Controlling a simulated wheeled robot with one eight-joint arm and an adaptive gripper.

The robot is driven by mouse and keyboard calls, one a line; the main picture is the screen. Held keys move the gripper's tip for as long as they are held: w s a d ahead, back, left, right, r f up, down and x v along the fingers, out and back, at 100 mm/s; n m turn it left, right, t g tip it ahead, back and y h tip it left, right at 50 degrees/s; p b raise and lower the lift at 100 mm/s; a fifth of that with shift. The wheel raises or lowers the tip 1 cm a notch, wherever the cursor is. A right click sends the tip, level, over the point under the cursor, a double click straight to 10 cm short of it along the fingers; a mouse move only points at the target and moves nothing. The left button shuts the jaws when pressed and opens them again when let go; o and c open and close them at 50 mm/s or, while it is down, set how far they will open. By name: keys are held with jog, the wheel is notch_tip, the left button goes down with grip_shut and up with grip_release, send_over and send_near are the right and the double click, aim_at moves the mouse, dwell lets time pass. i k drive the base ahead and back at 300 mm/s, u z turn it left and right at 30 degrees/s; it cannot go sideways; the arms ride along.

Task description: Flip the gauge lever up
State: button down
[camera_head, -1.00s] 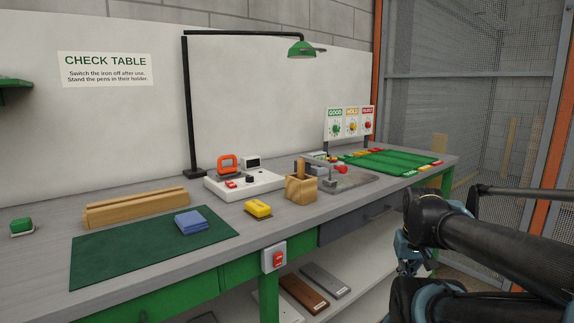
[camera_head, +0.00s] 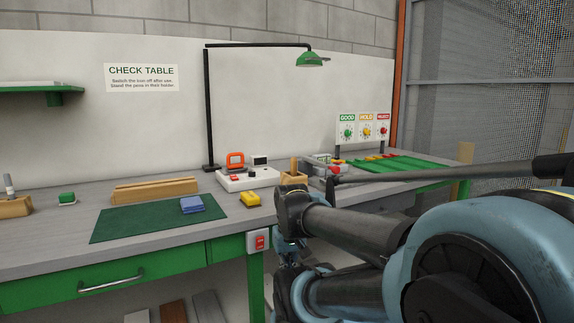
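A white gauge unit (camera_head: 247,178) stands on the bench near the lamp post. It carries an upright orange loop-shaped handle (camera_head: 235,159), a small dark display (camera_head: 260,161), a red switch (camera_head: 234,178) and a dark knob. I cannot tell for sure which part is the gauge lever, or its exact position. My gripper (camera_head: 288,252) appears in front of the bench, below and right of the unit, apart from it. Its fingers are dark and partly hidden by my arm, so I cannot tell whether they are open.
A red switch box (camera_head: 258,241) is on the bench front. A lamp (camera_head: 312,58) overhangs the bench. My arm hides the bench's right front.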

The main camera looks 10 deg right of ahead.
aim_at(335, 170)
jog(key=u, duration=1.8)
jog(key=k, duration=1.1)
jog(key=z, duration=1.85)
jog(key=i, duration=1)
